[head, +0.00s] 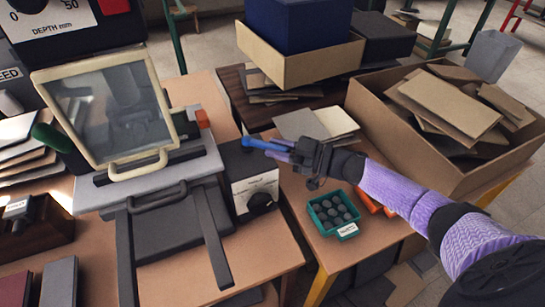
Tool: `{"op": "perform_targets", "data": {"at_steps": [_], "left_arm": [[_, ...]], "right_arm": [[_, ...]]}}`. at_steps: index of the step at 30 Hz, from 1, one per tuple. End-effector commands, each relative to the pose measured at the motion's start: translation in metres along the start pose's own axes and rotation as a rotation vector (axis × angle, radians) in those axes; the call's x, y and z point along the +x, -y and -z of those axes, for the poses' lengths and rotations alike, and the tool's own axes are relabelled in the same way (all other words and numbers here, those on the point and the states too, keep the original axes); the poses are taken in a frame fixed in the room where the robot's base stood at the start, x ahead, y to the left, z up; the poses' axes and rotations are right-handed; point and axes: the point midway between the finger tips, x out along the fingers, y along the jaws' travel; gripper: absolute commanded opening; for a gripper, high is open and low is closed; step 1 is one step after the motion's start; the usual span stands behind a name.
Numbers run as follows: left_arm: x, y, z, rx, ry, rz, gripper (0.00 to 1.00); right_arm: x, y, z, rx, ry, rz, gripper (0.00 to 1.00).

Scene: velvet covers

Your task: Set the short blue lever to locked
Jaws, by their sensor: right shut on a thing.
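The short blue lever (263,146) sticks out to the right from the top of a dark box with a pale front panel (252,187) and a black knob. My right gripper (295,154) reaches in from the right on its purple arm and is shut on the outer end of the blue lever. The fingers partly hide that end. The lever lies nearly level, pointing right. The marks on the panel are too small to read, so the lever's setting cannot be told. My left gripper is not in view.
A machine with a cream-framed clear guard (110,113) stands left of the box. A teal tray (321,218) of round grey pieces sits below my right forearm. A large cardboard box (485,178) of boards stands at the right. Bare tabletop (262,243) shows in front of the box.

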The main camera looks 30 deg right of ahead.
Motion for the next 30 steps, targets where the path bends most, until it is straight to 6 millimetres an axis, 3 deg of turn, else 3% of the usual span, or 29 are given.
{"op": "perform_targets", "data": {"at_steps": [6,20,21,25,30], "left_arm": [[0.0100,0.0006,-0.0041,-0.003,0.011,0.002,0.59],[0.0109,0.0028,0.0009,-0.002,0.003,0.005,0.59],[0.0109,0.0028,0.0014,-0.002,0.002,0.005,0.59],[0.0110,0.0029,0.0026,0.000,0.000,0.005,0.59],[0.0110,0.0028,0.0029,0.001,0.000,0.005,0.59]], "right_arm": [[0.0002,-0.0034,-0.0019,-0.001,-0.008,0.043,0.00],[0.0005,-0.0037,-0.0004,0.000,-0.011,0.055,0.00],[0.0005,-0.0037,-0.0004,-0.001,-0.011,0.055,0.32],[0.0005,-0.0036,-0.0004,-0.001,-0.011,0.055,0.60],[0.0005,-0.0036,-0.0005,-0.001,-0.011,0.055,0.61]]}}
